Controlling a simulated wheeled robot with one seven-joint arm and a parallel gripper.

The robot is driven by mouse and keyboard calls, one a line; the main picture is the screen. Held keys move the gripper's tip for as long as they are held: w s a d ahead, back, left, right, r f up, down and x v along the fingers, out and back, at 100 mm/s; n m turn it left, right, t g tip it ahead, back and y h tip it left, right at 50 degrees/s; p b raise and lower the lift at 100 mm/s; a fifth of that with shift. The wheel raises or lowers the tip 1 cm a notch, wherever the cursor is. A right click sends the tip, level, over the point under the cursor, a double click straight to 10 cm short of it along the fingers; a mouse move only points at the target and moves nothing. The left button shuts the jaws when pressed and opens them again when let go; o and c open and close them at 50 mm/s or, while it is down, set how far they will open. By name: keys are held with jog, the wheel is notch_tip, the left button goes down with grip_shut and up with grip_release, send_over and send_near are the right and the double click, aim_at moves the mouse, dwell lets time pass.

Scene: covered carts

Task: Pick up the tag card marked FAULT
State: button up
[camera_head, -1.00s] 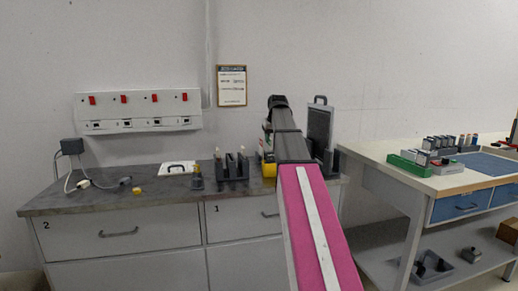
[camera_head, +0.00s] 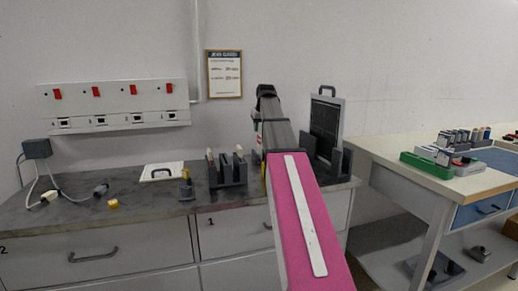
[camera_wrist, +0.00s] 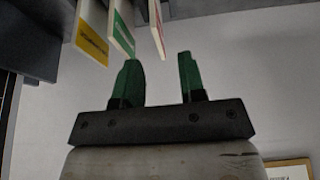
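In the wrist view, several pale cards with coloured ends show at the top: a yellow-ended card (camera_wrist: 92,40), a green-ended card (camera_wrist: 122,35) and a red-ended card (camera_wrist: 157,28). Their lettering is too small and blurred to read, so I cannot tell which is marked FAULT. My gripper (camera_wrist: 160,65) is open with green fingers apart and nothing between them. The red-ended card is just beyond the fingertips, roughly in line with the gap. In the head view, my arm hides the gripper and these cards.
A tall dark handled panel (camera_head: 325,125) stands right of my arm. Plugs and a yellow piece (camera_head: 113,203) lie at left. A white workbench (camera_head: 400,160) stands at right.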

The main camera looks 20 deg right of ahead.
aim_at(259, 136)
jog(key=shift+w+x, duration=0.15)
jog(key=shift+x, duration=1.8)
jog(key=shift+w+x, duration=0.15)
jog(key=shift+x, duration=1.8)
jog(key=shift+d+r, duration=0.1)
jog(key=shift+r, duration=0.05)
grip_shut()
